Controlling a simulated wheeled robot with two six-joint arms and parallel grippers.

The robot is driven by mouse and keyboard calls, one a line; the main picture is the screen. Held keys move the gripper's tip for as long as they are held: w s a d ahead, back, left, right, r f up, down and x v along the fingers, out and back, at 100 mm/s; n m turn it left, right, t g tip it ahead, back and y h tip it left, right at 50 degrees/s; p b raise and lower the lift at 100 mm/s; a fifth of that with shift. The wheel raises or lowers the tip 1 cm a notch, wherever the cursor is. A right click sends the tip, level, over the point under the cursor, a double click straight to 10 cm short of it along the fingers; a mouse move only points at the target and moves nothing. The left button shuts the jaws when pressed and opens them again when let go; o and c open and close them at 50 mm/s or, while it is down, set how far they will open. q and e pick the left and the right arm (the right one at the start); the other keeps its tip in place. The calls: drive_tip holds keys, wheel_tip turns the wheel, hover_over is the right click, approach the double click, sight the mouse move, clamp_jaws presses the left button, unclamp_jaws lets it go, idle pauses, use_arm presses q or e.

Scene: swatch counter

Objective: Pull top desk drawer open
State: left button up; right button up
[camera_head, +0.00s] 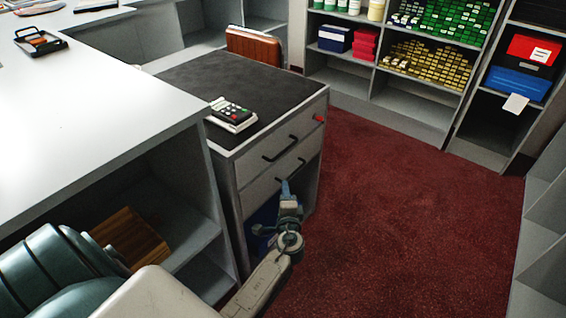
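The grey desk (226,156) has a dark top and a stack of drawers facing right. The top drawer (259,158) looks shut, its front in line with the one below. It has a black bar handle (280,149) and a small red spot near its right end. The second drawer has a similar dark handle (296,172). My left gripper (286,187) points up at the desk front, below the top handle and close to the second handle. Whether it touches anything is unclear, and its small blue-grey fingers do not show whether they are open. My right gripper is not in view.
A calculator-like device (231,114) sits on the desk top. A white counter (95,110) with open shelves stands close on the left. Shelves (412,110) with boxes line the back. Red carpet (400,225) is clear right of the desk.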

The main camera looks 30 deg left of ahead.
use_arm(q)
drive_tip(key=t+y, duration=0.1)
drive_tip(key=y, duration=0.1)
approach(283, 151)
drive_tip(key=shift+m, duration=0.3)
drive_tip(key=x, duration=1)
drive_tip(key=shift+f+p, duration=0.3)
drive_tip(key=shift+p, duration=0.05)
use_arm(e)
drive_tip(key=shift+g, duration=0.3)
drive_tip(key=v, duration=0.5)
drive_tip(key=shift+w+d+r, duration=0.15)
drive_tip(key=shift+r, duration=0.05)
use_arm(q)
clamp_jaws()
